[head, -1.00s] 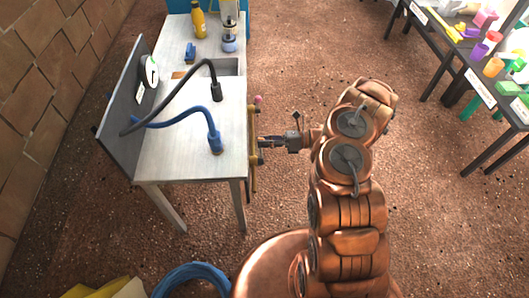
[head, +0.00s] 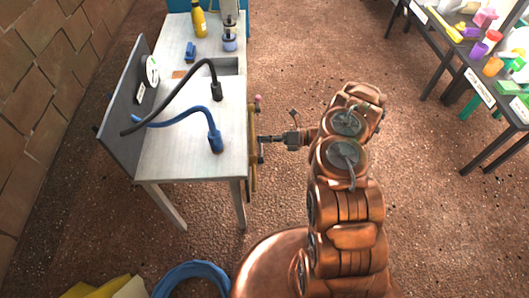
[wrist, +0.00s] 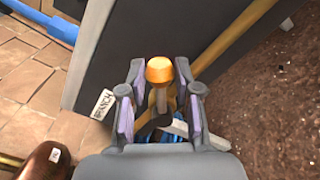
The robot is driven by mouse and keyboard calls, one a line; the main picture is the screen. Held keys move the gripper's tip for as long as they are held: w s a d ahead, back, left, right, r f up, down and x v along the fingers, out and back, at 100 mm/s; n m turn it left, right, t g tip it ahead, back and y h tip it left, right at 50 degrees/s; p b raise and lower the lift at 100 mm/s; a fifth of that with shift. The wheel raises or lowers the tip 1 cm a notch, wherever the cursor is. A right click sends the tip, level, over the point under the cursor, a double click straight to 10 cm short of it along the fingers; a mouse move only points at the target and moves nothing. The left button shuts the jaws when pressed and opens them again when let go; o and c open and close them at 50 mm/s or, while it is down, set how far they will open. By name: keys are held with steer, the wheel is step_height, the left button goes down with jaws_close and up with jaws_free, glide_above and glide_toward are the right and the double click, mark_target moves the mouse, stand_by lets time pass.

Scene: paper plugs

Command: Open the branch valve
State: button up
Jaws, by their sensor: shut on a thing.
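The branch valve shows in the wrist view as an orange knob (wrist: 160,70) on a short stem, with a grey bar and brass piping below it. A white label reading BRANCH (wrist: 103,104) is beside it on the left. My gripper (wrist: 160,100) has a finger on each side of the knob's stem and is shut on the valve handle. In the head view my gripper (head: 266,139) is at the right edge of the workbench (head: 180,160), against the brass pipe (head: 253,175). The fingers hide the handle there.
Black (head: 185,85) and blue (head: 180,116) hoses arch over the bench from a grey panel (head: 120,135). A yellow bottle (head: 198,22) stands at the back. A blue hose coil (head: 190,280) lies in front. Open floor lies right of my arm, before a dark table (head: 480,75).

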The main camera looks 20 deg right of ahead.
steer(key=shift+w+f+m, duration=0.3)
steer(key=shift+f+m, duration=0.2)
steer(key=shift+m, duration=0.4)
steer(key=shift+f, duration=0.1)
steer(key=shift+w+d+f+m+b, duration=0.1)
steer(key=shift+w+f+m+b, duration=0.1)
steer(key=shift+f+m+b, duration=0.4)
steer(key=shift+w+d+f+m+b, duration=0.15)
steer(key=shift+f+m, duration=0.1)
steer(key=shift+m, duration=0.65)
steer(key=shift+a, duration=0.1)
